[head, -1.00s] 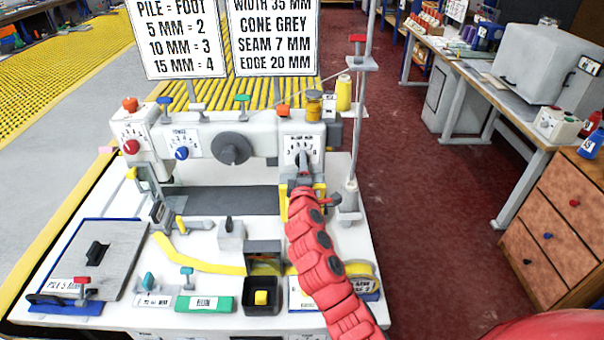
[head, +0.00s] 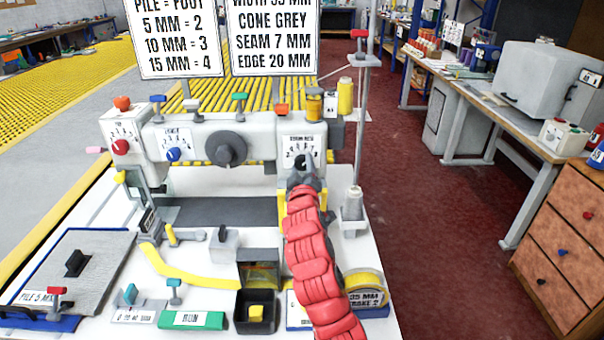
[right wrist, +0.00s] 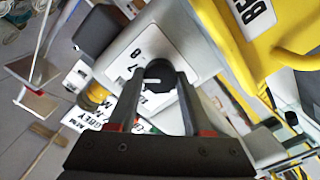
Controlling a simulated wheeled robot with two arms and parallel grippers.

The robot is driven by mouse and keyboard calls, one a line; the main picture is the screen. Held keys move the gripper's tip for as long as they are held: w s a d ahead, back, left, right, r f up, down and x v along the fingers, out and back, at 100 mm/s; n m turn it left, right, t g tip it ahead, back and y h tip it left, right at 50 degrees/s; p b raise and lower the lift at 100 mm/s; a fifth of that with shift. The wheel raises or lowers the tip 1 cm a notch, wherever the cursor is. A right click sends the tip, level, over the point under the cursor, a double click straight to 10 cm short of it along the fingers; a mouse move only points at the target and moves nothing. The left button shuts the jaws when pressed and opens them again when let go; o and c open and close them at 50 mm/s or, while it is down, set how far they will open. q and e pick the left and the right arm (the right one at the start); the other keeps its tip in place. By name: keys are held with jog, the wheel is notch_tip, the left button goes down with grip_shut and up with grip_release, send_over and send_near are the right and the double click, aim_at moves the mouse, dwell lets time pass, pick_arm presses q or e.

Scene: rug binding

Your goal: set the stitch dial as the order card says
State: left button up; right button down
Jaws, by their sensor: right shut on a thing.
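The sewing machine (head: 200,135) stands on a white table. A white dial plate (head: 314,147) with numbers is at the right end of its front. The black dial knob (right wrist: 158,72) on this plate shows in the right wrist view, with a pale pointer mark. My right gripper (head: 302,170) is at this knob and shut on it, one finger on each side. The plate's label is too small to read surely. The order card (head: 273,42) stands behind the machine and reads cone grey, seam 7 mm, edge 20 mm; its top is cut off. My left gripper is not in view.
A pile and foot card (head: 178,42) stands to the left. Two other dials, red (head: 120,146) and blue (head: 173,154), and a grey handwheel (head: 226,149) are on the machine. A thread stand (head: 366,100) rises close to the right of my arm. Small tools cover the table front.

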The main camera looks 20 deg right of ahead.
jog(key=shift+f, duration=0.1)
dwell(0.4)
jog(key=shift+c, duration=1.6)
grip_release()
jog(key=p+v, duration=0.6)
jog(key=v, duration=1.1)
jog(key=shift+s, duration=0.2)
